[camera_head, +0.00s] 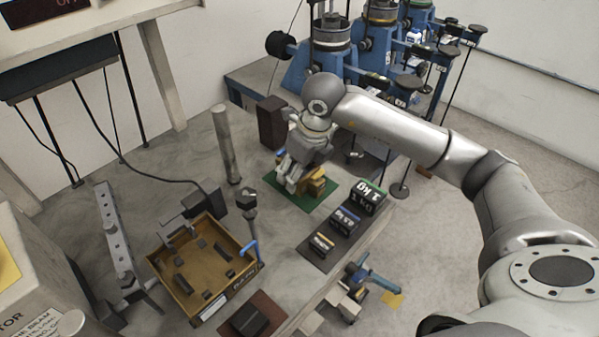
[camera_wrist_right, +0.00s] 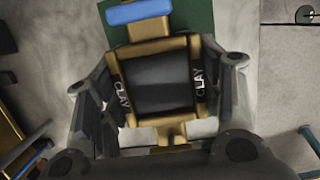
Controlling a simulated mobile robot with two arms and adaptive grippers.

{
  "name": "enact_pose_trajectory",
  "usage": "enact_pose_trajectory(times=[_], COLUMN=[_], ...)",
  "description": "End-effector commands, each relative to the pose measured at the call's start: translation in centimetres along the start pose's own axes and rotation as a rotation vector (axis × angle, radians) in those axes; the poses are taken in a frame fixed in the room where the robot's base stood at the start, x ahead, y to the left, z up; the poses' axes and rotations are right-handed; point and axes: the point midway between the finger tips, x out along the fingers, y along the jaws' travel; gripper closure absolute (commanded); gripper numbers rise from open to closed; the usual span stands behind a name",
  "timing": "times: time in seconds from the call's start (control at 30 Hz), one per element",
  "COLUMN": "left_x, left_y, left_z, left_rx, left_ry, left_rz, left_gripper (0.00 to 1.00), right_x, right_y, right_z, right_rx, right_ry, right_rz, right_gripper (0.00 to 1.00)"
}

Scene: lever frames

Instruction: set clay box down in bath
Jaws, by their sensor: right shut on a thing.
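The clay box (camera_wrist_right: 163,82) is a brass-coloured frame with a dark top and the word CLAY on two sides. My right gripper (camera_head: 291,179) is shut on it, with one finger on each side in the right wrist view. In the head view, the gripper partly hides the brass-coloured box (camera_head: 317,184), which is over a green mat (camera_head: 283,205). I cannot tell whether the box touches the mat. An open brown tray (camera_head: 160,263) stands at lower left, with several dark parts inside and a label I cannot read. I cannot tell whether it is the bath. My left gripper is not in view.
A grey post (camera_head: 225,145) rises left of the mat. Blue machines (camera_head: 322,57) stand behind. A dark block (camera_head: 271,123) is near the gripper.

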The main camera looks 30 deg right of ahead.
Motion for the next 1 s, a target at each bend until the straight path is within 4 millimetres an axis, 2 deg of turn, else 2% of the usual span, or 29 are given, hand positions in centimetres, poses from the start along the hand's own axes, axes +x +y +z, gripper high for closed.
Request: enact_pose_trajectory(times=[0.03,1.0], left_x=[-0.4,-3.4], left_y=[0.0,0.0], left_z=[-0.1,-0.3], left_rx=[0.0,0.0], left_ry=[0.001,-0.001], left_rz=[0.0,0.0], left_gripper=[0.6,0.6], right_x=[-0.7,-5.8], right_y=[0.0,0.0], right_z=[0.3,1.5], right_rx=[0.0,0.0], right_ry=[-0.006,-0.006], right_rz=[-0.001,-0.001], right_gripper=[0.74,0.74])
